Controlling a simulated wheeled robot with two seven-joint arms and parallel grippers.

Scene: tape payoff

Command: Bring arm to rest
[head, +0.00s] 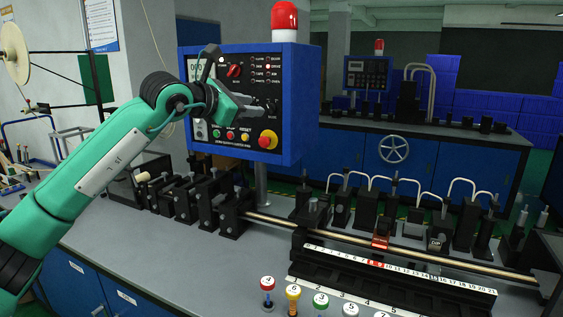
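My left arm (85,175) is green and rises from the lower left. Its dark wrist bends over in front of the blue control panel (305,125). My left gripper (250,107) is small and grey here and points right across the panel face, above the row of buttons. I cannot tell whether its fingers are apart, or whether it touches the panel. No object shows in it. My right arm and gripper are not in view.
A red beacon (284,20) tops the panel. Below, a grey bench (170,250) carries black clamp blocks (232,212), a long rod (290,221), a numbered scale (400,272) and several capped pegs (293,293). The bench's left front is clear. A second blue machine (430,160) stands behind.

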